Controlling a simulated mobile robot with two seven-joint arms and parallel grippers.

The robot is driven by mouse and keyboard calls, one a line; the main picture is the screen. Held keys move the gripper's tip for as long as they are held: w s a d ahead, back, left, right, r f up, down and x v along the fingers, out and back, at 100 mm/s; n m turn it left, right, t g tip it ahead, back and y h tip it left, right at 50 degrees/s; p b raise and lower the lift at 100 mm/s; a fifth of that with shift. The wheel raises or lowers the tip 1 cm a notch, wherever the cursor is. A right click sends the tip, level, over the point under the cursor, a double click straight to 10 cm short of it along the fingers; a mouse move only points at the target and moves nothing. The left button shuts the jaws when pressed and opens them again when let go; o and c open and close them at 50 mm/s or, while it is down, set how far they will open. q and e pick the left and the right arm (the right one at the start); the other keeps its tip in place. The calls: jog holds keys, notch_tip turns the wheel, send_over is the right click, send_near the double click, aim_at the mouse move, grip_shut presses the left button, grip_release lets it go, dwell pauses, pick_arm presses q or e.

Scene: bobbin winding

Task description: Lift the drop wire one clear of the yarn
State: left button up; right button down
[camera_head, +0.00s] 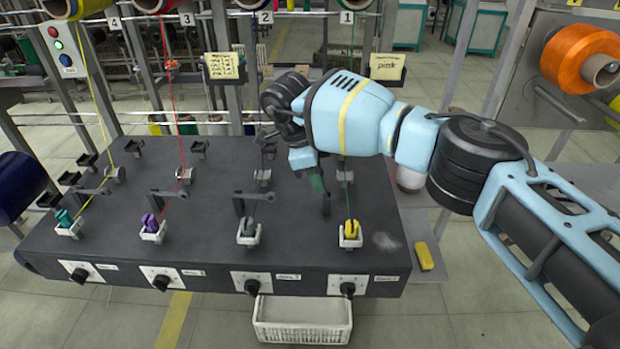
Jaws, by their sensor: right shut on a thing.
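My right gripper (317,184) reaches down over station one from my blue arm and is shut on drop wire one. The fingers and wrist hide most of that wire. A small dark upright part (326,206) shows just below the fingertips and seems to belong to it. The green yarn (345,178) of station one runs down just right of the fingertips toward the yellow bobbin (351,229) in its white holder. I cannot tell whether wire and yarn touch. My left gripper is not in view.
The other stations have similar dark drop wires (255,196) and grey, purple (152,224) and teal bobbins on the dark bench (200,250). Yellow (95,100) and red (173,100) yarns cross the left. A white basket (302,320) is below the front; a yellow block (424,256) is at right.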

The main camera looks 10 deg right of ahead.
jog(key=shift+a, duration=0.1)
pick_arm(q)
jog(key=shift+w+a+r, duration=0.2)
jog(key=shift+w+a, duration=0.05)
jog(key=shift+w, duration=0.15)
pick_arm(e)
jog(key=c, duration=1.5)
grip_release()
jog(key=shift+f, duration=0.1)
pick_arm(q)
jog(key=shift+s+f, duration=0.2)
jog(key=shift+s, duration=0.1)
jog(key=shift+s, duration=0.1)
